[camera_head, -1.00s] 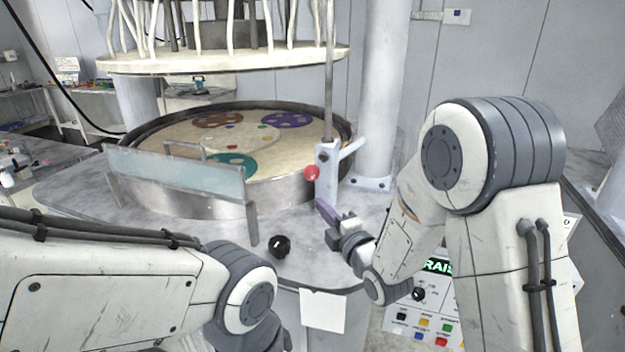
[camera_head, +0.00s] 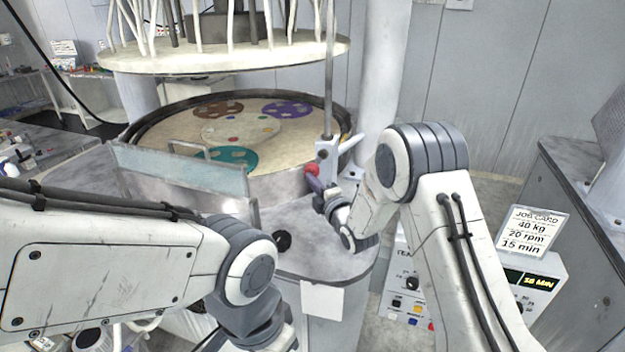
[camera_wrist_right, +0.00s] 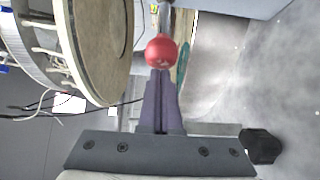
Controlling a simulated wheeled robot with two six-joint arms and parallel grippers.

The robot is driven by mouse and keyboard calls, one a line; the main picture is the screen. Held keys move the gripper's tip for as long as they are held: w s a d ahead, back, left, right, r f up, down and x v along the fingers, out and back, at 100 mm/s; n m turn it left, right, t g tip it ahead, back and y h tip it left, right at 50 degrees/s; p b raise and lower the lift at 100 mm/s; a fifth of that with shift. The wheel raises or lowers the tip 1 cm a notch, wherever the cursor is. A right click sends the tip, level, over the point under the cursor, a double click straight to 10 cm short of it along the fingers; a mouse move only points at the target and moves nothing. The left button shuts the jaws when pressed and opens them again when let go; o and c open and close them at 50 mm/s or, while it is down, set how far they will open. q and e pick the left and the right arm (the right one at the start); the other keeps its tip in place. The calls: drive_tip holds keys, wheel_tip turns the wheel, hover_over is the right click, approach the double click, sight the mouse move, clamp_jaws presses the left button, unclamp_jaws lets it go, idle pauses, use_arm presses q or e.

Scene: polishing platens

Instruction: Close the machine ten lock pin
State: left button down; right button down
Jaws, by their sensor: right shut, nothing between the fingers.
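The lock pin shows as a red ball knob (camera_head: 312,170) on a pale bracket (camera_head: 327,152) at the right front of the round platen. In the right wrist view the red knob (camera_wrist_right: 161,52) is straight ahead of the fingertips. My right gripper (camera_head: 316,184) is shut and empty, its tips at or very near the knob; I cannot tell if they touch. Its closed fingers (camera_wrist_right: 160,84) point at the knob in the wrist view. My left arm comes in from the left, but its gripper is out of view.
A clear splash guard (camera_head: 180,170) stands at the platen's front. A black knob (camera_head: 282,241) is on the grey deck. A vertical rod (camera_head: 329,70) rises above the bracket, beside a thick white column (camera_head: 380,80). A job card (camera_head: 533,229) and control panel (camera_head: 410,285) are at right.

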sight(320, 169)
drive_tip(key=w+b, duration=0.1)
drive_tip(key=w+d+b, duration=0.1)
drive_tip(key=b, duration=0.1)
drive_tip(key=w+b, duration=0.1)
drive_tip(key=w, duration=0.1)
drive_tip(key=shift+w+d+f+b, duration=0.1)
drive_tip(key=shift+d+f+b, duration=0.2)
drive_tip(key=shift+b, duration=0.1)
drive_tip(key=shift+w+d+r, duration=0.1)
drive_tip(key=shift+w, duration=0.25)
drive_tip(key=shift+w+d+r, duration=0.2)
drive_tip(key=shift+r, duration=0.2)
drive_tip(key=shift+b, duration=0.3)
